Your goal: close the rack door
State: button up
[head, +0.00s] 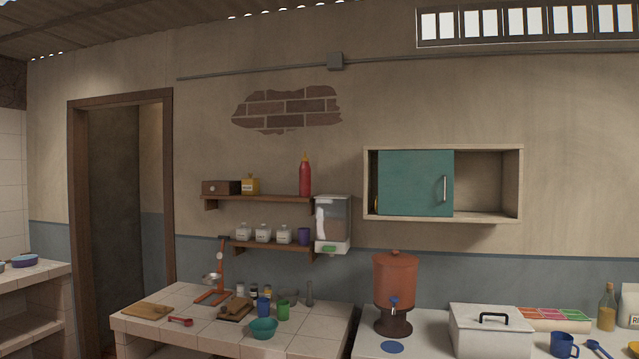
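A cream wall rack (443,220) hangs on the wall right of centre in the head view. Its teal door (410,183) looks like a flat panel and covers the left and middle of the front, with a narrow dark gap at its left edge. A vertical metal handle (445,188) sits near the door's right edge. The right part of the rack stands open and looks empty. What is behind the door is mostly hidden. My gripper is not in view.
Below the rack stand a clay water dispenser (394,280) and a white lidded box (490,333) on the counter. Left of it are a wall dispenser (333,222) and two shelves, the upper holding a red bottle (305,178). The wall around the rack is clear.

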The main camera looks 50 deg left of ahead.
aim_at(410, 182)
jog(key=u, duration=1.25)
jog(key=i, duration=0.1)
